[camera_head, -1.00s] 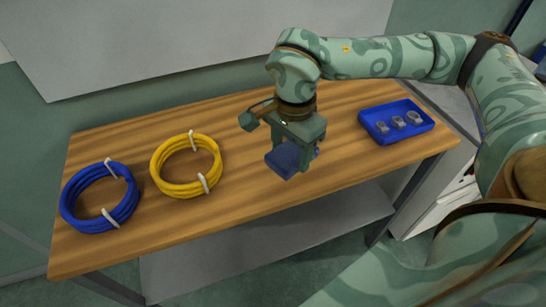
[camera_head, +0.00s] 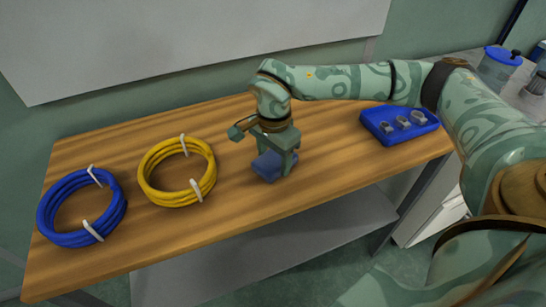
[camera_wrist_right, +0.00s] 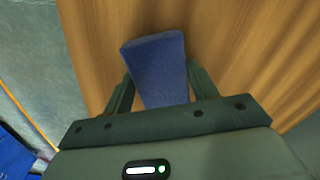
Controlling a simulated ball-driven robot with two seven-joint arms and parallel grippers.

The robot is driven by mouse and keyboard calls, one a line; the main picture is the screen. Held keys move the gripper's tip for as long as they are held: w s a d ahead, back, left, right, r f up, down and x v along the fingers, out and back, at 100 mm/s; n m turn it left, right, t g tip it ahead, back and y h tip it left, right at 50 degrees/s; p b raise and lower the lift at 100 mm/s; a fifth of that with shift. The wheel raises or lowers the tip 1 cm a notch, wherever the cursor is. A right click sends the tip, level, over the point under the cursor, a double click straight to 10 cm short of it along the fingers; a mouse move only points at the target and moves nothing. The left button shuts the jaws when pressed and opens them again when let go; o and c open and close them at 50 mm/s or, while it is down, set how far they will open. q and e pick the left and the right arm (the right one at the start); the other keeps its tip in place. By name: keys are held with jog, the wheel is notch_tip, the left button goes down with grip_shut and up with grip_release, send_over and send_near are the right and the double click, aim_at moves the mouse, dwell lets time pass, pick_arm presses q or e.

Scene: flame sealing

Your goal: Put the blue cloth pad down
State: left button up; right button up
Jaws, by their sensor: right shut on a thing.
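The blue cloth pad (camera_head: 268,166) is between the fingers of my right gripper (camera_head: 279,160), low over the middle of the wooden table (camera_head: 330,165). I cannot tell whether the pad touches the table top. In the right wrist view the pad (camera_wrist_right: 158,68) shows as a blue block, with the right gripper's fingers (camera_wrist_right: 160,92) shut on it from both sides. Part of the pad is hidden behind the gripper in the head view. My left gripper is not in view.
A yellow cable coil (camera_head: 177,172) and a blue cable coil (camera_head: 82,208) lie on the table's left part. A blue tray (camera_head: 398,139) with grey metal pieces stands at the right end. The wood between the pad and the tray is clear.

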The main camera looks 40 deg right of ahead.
aim_at(273, 159)
jog(key=o, duration=1.1)
jog(key=shift+f, duration=0.15)
jog(key=shift+c, duration=0.2)
notch_tip(273, 159, up, 12)
jog(key=p, duration=0.4)
jog(key=shift+r, duration=0.2)
